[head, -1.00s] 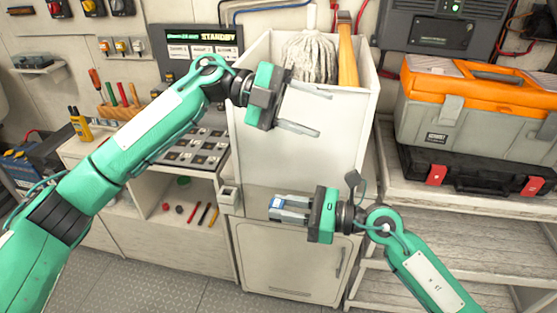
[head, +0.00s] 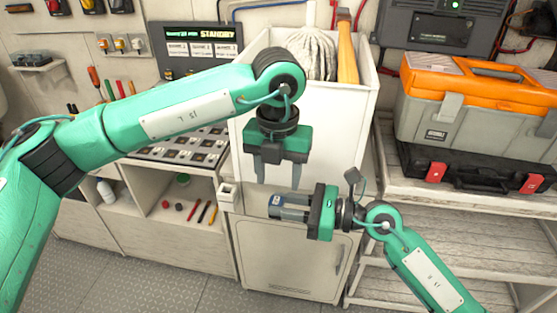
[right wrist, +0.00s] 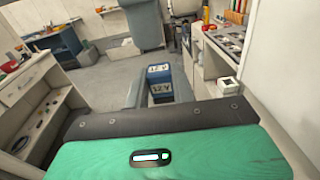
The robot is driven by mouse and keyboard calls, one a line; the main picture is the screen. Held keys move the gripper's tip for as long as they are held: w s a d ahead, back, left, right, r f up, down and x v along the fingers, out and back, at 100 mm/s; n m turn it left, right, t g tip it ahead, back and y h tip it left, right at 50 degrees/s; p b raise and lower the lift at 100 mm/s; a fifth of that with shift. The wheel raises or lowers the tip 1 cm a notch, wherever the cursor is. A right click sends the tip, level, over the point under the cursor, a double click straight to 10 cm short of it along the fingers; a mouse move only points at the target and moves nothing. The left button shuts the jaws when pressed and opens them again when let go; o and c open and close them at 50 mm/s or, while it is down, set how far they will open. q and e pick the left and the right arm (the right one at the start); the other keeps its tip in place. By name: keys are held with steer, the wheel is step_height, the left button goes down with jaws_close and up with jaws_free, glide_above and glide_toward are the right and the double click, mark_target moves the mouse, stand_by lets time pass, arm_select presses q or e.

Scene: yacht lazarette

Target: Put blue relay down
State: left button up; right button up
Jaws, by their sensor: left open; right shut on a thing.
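The blue relay (head: 274,202) is a small blue block with a pale label. My right gripper (head: 282,208) is shut on it and holds it in front of the white cabinet. The relay (right wrist: 159,80) also shows between the fingers in the right wrist view, with "12V" printed on pale labels. My left gripper (head: 276,180) is open and empty. It points down just above the relay and the right fingers in the head view; I cannot tell whether they touch.
A tray of dark square slots (head: 185,148) lies on the counter at left, partly behind my left arm. A small white square holder (head: 229,193) is left of the relay. A tall white bin (head: 330,135) holds a mop and a hammer. An orange toolbox (head: 480,85) stands at right.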

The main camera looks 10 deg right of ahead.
mark_target(278, 200)
arm_select(q)
step_height(278, 200, down, 8)
steer(key=shift+f, duration=0.2)
steer(key=c, duration=1.1)
steer(key=shift+o, duration=0.2)
arm_select(e)
steer(key=o, duration=1)
steer(key=shift+o, duration=0.2)
steer(key=shift+d, duration=0.1)
